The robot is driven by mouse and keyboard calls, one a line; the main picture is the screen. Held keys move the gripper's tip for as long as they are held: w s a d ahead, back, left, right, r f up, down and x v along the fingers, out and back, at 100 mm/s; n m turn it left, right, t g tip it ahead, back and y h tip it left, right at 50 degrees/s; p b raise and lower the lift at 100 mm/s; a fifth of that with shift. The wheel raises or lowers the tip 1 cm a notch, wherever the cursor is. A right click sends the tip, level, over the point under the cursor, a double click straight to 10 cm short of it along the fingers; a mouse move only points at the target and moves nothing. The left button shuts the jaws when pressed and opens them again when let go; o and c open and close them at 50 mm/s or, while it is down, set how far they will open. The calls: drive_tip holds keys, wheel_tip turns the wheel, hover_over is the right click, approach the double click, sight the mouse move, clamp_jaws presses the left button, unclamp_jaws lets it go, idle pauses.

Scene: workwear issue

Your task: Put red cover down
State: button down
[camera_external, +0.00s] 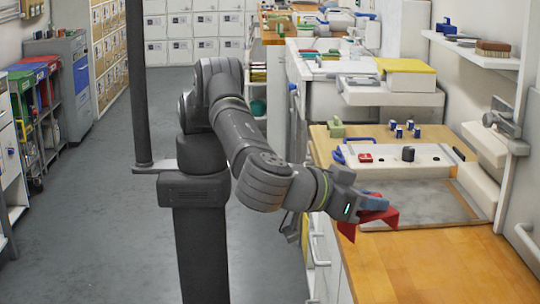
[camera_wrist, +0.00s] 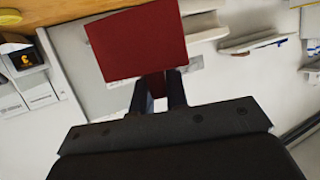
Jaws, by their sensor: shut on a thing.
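The red cover (camera_external: 379,218) is in my gripper (camera_external: 372,203), above the near left edge of the wooden counter (camera_external: 420,265) in the external view. It looks folded, with a flap hanging down. In the wrist view the red cover (camera_wrist: 137,43) is a flat red panel beyond the fingers of my gripper (camera_wrist: 160,88). A small red piece also shows between the two fingers. The fingers are shut on it. The cover is apart from the counter, as far as I can tell.
A grey recessed tray (camera_external: 425,203) lies behind the cover, with a white panel (camera_external: 440,160) bearing a red switch behind it. Several blue-topped items stand farther back. The front of the wooden counter is bare. A wall shelf (camera_external: 470,50) is at upper right.

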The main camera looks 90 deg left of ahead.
drive_tip(key=shift+s+d+f, duration=0.15)
drive_tip(key=shift+d+f, duration=0.05)
drive_tip(key=shift+d, duration=0.05)
drive_tip(key=shift+f, duration=0.2)
drive_tip(key=shift+w+a+f, duration=0.2)
drive_tip(key=shift+w+f, duration=2.5)
drive_tip(key=shift+w, duration=0.2)
drive_tip(key=shift+w+a+f, duration=0.15)
drive_tip(key=shift+w+f, duration=2.55)
drive_tip(key=shift+w, duration=0.15)
drive_tip(key=c, duration=1.4)
unclamp_jaws()
drive_tip(key=shift+f, duration=0.15)
drive_tip(key=shift+c, duration=0.2)
drive_tip(key=shift+s+d+r, duration=0.15)
drive_tip(key=shift+s+r, duration=0.15)
drive_tip(key=v, duration=0.6)
drive_tip(key=shift+s+d+r, duration=0.1)
drive_tip(key=shift+s+d, duration=0.05)
drive_tip(key=shift+s, duration=0.2)
